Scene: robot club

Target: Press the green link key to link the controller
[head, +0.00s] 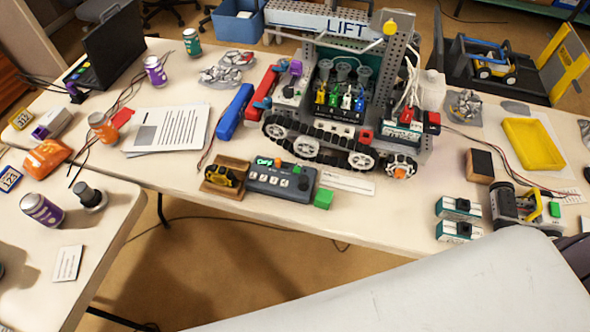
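A dark grey controller box (282,180) with orange and light buttons and a lit green display lies near the front edge of the main table. A bright green block-shaped key (323,198) sits at its right end. I cannot tell whether it is pressed. A second, smaller green key (555,210) shows beside a grey and black device (515,205) at the right, so I cannot tell from this view alone which is the link key. Neither of my grippers can be made out in the head view.
A tracked robot (335,130) stands behind the controller. A black plug-like part in a wooden holder (225,177) is left of it. White papers (168,130), a yellow tray (533,145) and two small boxes (459,208) lie around. A pale surface of mine fills the bottom.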

